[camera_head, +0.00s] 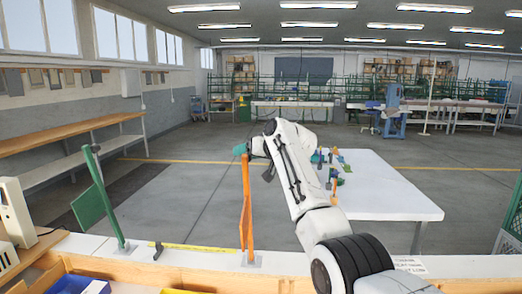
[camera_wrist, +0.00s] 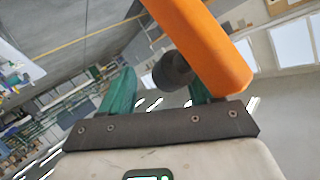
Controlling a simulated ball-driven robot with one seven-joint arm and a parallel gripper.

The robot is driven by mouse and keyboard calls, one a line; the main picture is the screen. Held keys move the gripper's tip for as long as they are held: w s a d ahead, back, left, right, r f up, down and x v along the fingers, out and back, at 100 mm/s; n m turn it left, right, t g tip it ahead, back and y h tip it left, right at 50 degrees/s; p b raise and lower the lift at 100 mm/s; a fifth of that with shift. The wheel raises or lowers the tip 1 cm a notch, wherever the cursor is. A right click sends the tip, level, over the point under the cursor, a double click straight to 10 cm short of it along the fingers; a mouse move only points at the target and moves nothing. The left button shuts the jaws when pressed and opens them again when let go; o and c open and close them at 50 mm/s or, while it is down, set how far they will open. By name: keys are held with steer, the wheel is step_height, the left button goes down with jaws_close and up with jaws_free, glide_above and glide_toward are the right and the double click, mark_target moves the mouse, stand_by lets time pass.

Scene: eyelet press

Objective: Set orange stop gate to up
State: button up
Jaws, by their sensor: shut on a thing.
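The orange stop gate (camera_head: 247,205) stands near the middle of the head view, on a small grey foot on the near counter. Its long orange bar looks close to upright, with its narrow side towards me. My gripper (camera_head: 240,149) is at the top end of the bar, with its teal fingers showing there. In the wrist view the orange bar (camera_wrist: 205,45) crosses the upper middle. A dark round knob (camera_wrist: 172,70) on it sits between the two teal fingers of my gripper (camera_wrist: 160,88), which is shut on the gate. The exact finger contact is partly hidden.
A green gate (camera_head: 92,205) with a tilted post stands left on the same counter (camera_head: 120,250). A yellow strip (camera_head: 195,248) lies between the gates. A white table (camera_head: 385,185) with small coloured parts stands beyond my arm. The floor behind the orange gate is clear.

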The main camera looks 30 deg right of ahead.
steer(key=b+v, duration=0.2)
steer(key=v, duration=0.8)
steer(key=shift+s+d+b, duration=0.2)
steer(key=shift+s+b, duration=0.05)
steer(key=shift+b, duration=0.1)
steer(key=shift+r, duration=0.15)
